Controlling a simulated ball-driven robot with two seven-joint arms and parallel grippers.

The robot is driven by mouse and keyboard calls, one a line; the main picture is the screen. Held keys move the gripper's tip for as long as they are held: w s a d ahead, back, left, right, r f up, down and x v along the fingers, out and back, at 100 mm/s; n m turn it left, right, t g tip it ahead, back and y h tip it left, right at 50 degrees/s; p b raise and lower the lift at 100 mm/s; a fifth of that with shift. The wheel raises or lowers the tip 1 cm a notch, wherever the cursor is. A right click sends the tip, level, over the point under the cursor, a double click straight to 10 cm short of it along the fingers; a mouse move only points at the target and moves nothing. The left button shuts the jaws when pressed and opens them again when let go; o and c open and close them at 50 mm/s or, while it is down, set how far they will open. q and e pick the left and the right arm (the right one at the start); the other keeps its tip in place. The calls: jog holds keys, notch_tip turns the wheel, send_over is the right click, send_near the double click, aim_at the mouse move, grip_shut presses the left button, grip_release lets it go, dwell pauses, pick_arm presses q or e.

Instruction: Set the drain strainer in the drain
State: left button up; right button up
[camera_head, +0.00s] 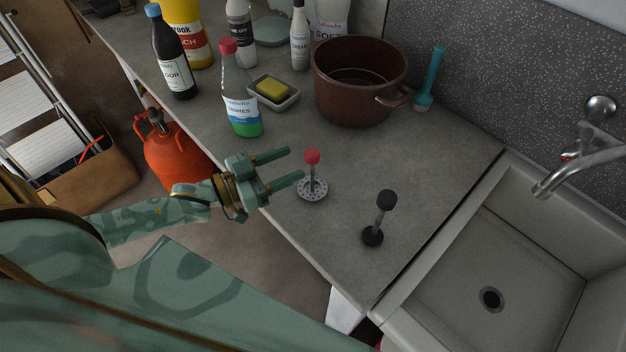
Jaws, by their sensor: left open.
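The drain strainer (313,190) is a round, perforated metal disc with an upright stem and a red knob. It stands on the grey counter (420,185) near its front edge. The drain (491,299) is a dark round hole with a metal ring in the floor of the sink (535,265) at the right. My left gripper (296,165) is open and empty. Its two fingers point right, toward the strainer's stem, with the fingertips just left of it in the picture. I cannot tell the height gap. My right gripper is not in view.
A black-knobbed stopper (373,236) stands between strainer and sink. A brown pot (345,105), a soap dish (285,102), a green dish-soap bottle (240,105) and a blue brush (430,80) stand behind. The faucet (575,170) overhangs the sink. The sink floor is clear.

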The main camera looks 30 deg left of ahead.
aim_at(312, 155)
pick_arm(q)
jog(key=x, duration=0.6)
jog(key=shift+d+r, duration=0.1)
jog(key=shift+d, duration=0.2)
grip_shut()
jog(key=shift+r, duration=0.1)
